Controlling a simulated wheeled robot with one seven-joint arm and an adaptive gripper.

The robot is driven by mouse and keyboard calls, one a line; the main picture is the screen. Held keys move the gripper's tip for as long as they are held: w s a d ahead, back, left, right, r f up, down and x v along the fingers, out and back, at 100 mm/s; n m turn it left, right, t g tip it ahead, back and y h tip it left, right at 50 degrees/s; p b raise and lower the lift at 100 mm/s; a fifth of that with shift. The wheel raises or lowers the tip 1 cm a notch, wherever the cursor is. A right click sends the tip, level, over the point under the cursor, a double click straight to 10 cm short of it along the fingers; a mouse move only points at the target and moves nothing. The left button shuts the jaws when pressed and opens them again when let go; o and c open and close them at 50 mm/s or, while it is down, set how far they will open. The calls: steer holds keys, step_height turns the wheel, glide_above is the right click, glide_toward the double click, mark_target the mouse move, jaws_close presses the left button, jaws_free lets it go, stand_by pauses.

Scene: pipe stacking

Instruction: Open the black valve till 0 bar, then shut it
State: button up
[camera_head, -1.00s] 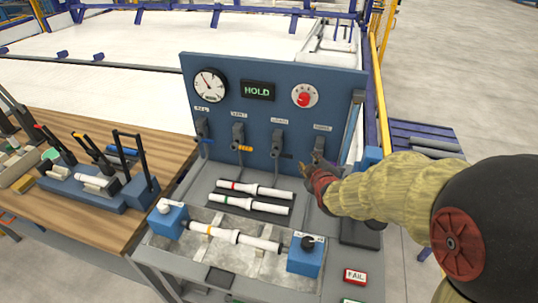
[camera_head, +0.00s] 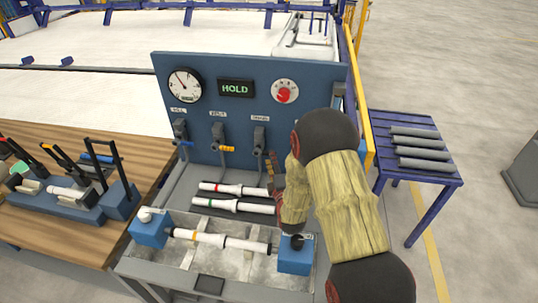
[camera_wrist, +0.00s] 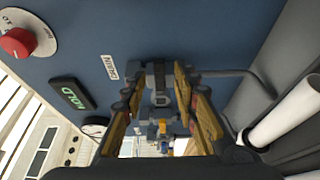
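The blue panel (camera_head: 210,75) carries a row of valves. The leftmost valve (camera_head: 180,130) has a blue handle and the second valve (camera_head: 218,135) an orange one. The third valve (camera_head: 259,138) has a dark handle. My arm hides the rightmost valve in the head view. In the wrist view, my gripper (camera_wrist: 167,80) points along the panel, its fingers apart on either side of a grey valve body (camera_wrist: 159,85) near the label "DRAIN" (camera_wrist: 109,67). Contact and handle position are unclear. The gauge (camera_head: 185,84) needle points up-left; its value is unreadable. The display (camera_head: 236,88) reads HOLD.
A red selector knob (camera_head: 284,94) sits right of the display. Below, a white pipe with a yellow band (camera_head: 220,240) spans two blue blocks over a tray. Two spare white pipes (camera_head: 235,190) lie behind it. Grey pipes rest on a blue table (camera_head: 400,180) at right.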

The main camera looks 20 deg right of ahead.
mark_target(264, 153)
steer(key=shift+w+d, duration=0.2)
steer(key=shift+w, duration=0.7)
steer(key=shift+w+d, duration=0.15)
steer(key=shift+w, duration=0.75)
steer(key=shift+c, duration=0.4)
jaws_close()
